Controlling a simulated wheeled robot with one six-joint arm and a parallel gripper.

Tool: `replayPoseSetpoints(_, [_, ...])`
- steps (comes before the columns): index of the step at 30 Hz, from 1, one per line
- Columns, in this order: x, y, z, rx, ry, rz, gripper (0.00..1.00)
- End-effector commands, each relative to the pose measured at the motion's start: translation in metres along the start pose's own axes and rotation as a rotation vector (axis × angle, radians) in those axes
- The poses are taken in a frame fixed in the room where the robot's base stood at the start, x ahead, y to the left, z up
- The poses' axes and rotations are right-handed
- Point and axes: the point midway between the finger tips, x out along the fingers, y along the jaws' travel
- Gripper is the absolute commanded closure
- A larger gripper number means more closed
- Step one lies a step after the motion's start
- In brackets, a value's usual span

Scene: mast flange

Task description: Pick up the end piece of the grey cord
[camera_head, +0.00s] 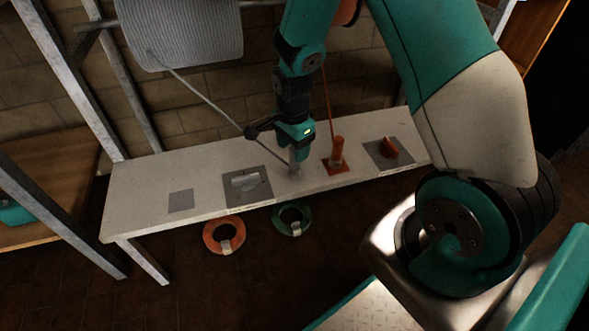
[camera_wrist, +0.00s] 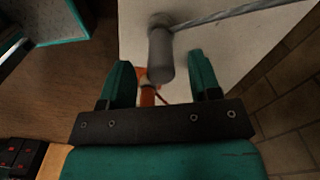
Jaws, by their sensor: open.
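The end piece of the grey cord is a grey cylinder (camera_wrist: 160,52) at the end of the twisted grey cord (camera_wrist: 230,12) in the wrist view. In the head view the end piece (camera_head: 294,168) stands on the white bench, below my gripper (camera_head: 295,150). The cord (camera_head: 205,97) runs from the grey spool (camera_head: 185,30) down to it, past a dark knob. My gripper (camera_wrist: 160,62) is open, its teal fingers on either side of the end piece. A gap shows at both sides in the wrist view; part of the end piece lies beyond the fingertips.
The white bench (camera_head: 140,190) carries a grey plate with a fitting (camera_head: 247,187), an orange post (camera_head: 338,152) with an orange cord, and a plate with a red-orange piece (camera_head: 389,148). An orange ring (camera_head: 223,236) and a green ring (camera_head: 292,219) show below the front edge.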

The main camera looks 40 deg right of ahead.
Motion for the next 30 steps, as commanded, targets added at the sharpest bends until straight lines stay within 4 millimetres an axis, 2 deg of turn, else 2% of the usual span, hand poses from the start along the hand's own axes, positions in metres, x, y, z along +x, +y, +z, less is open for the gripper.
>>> replayPoseSetpoints(1, [0.015,0.000,-0.001,0.000,0.000,0.002,0.43])
replayPoseSetpoints(5, [0.032,0.001,-0.001,0.000,0.000,0.003,0.43])
replayPoseSetpoints(12, [0.033,0.000,-0.001,0.000,0.000,0.000,0.43])
replayPoseSetpoints(13, [0.033,0.000,-0.001,0.000,0.000,0.000,0.45])
replayPoseSetpoints(20, [0.033,0.000,-0.001,0.000,0.000,0.001,0.98])
replayPoseSetpoints(27, [0.032,0.000,-0.001,0.000,0.000,0.000,1.00])
replayPoseSetpoints(30, [0.024,0.000,-0.001,0.000,0.000,-0.001,1.00])
